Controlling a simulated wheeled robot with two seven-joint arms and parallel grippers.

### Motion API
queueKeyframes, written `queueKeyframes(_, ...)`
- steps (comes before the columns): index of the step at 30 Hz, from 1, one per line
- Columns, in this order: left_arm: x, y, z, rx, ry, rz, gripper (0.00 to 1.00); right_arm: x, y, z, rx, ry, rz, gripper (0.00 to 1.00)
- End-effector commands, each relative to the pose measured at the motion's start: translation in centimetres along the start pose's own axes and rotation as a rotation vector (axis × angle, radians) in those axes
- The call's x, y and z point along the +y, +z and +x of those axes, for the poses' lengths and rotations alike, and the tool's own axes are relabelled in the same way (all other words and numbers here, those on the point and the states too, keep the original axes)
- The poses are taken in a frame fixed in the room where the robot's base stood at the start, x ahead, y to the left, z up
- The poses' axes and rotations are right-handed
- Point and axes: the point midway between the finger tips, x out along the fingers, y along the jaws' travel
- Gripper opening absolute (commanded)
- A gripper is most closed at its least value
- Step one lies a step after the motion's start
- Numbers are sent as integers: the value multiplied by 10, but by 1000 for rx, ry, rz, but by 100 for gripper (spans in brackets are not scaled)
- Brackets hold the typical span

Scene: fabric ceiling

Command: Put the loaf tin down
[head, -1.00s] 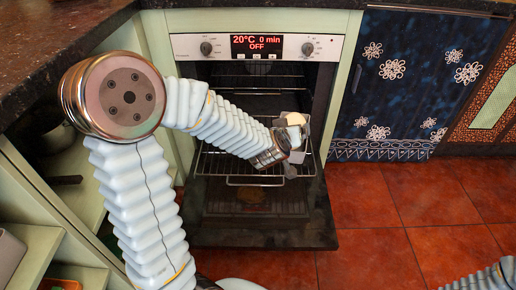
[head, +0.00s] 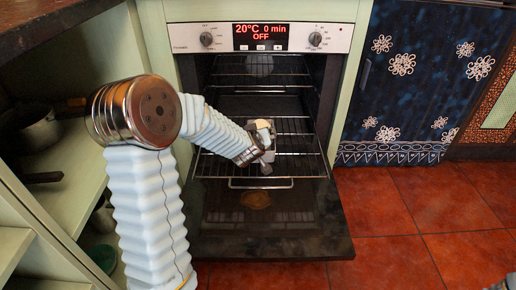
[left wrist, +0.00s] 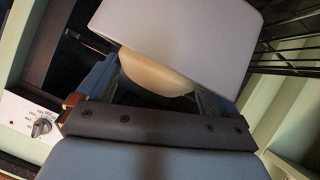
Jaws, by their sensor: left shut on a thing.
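The loaf tin (head: 269,155) is a small pale grey tin with something cream-coloured (head: 262,124) in it. It is over the middle of the oven's pulled-out wire rack (head: 302,160). Whether it touches the rack I cannot tell. My left gripper (head: 262,146) is shut on the tin, its arm reaching in from the left. In the left wrist view the tin (left wrist: 185,30) fills the top, with the rounded cream-coloured contents (left wrist: 155,75) between the gripper's fingers (left wrist: 155,90). The tin's underside is hidden. My right gripper is out of view.
The oven door (head: 270,225) hangs open below the rack, with a brownish patch on it. The oven panel (head: 262,37) reads 20°C, 0 min, OFF. Open shelves (head: 65,180) stand at left, with a pan (head: 35,130). Red floor tiles (head: 400,215) at right are clear.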

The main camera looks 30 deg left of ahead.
Motion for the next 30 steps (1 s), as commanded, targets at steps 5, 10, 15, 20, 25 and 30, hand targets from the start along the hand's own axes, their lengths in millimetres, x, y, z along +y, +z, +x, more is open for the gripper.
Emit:
queueKeyframes(5, -2, 3, 11, 3, 1, 0, 39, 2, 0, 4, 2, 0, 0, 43)
queueKeyframes(10, -11, 23, 28, 0, -1, 1, 39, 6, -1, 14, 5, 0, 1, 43)
queueKeyframes(15, -13, 30, 31, 2, 2, -1, 39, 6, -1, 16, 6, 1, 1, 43)
queueKeyframes(20, -13, 29, 31, 2, 2, 0, 39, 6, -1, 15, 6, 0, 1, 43)
queueKeyframes(25, -13, 31, 31, 0, 1, 0, 100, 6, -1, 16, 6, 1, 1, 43)
queueKeyframes(30, -13, 30, 29, 0, 1, 0, 100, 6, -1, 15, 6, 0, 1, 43)
